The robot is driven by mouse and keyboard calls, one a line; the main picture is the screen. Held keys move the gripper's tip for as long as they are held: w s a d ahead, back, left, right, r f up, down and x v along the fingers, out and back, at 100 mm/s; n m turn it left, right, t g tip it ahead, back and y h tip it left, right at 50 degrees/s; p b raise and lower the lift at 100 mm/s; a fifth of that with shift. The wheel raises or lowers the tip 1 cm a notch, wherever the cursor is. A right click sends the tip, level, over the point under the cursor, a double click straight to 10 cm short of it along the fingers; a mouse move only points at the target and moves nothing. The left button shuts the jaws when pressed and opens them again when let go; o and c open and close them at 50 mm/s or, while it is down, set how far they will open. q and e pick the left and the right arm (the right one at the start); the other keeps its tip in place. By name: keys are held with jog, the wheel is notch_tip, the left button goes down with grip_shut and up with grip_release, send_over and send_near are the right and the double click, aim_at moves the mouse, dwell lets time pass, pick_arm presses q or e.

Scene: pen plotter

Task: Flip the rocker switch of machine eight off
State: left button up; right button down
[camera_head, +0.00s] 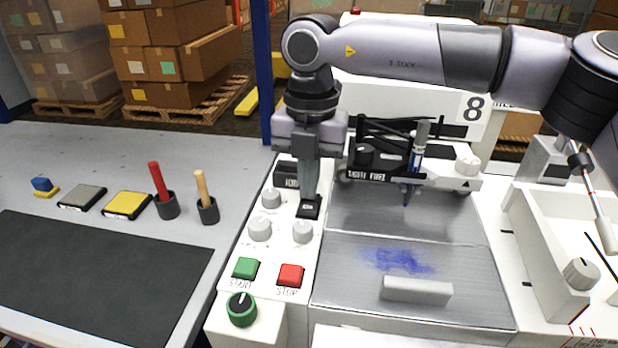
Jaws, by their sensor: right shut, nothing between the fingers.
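Machine eight is a white and grey pen plotter (330,298) with a sign reading 8 (474,108) at its back. Its control panel runs down the left side. A small black rocker switch (307,209) sits on the panel's upper right. My right gripper (309,197) points straight down onto the switch. It is shut with nothing in it, and its tips are at or very near the switch. The fingers hide part of the switch, so I cannot tell which way it is tilted. My left gripper is not in view.
Grey knobs (260,229), a green START button (246,268) and a red STOP button (291,275) lie close by. The pen carriage (372,172) is right of the gripper. Red and tan-handled tools (201,188) stand left, beyond a dark mat (95,275).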

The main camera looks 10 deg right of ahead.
notch_tip(320, 180, up, 5)
jog(key=p, duration=0.3)
jog(key=shift+f+p, duration=0.2)
jog(key=shift+p, duration=0.1)
notch_tip(320, 180, up, 9)
jog(key=b, duration=0.1)
jog(key=shift+w+d+r, duration=0.15)
jog(key=shift+w+r, duration=0.05)
jog(key=shift+w, duration=0.2)
jog(key=shift+s+f, duration=0.1)
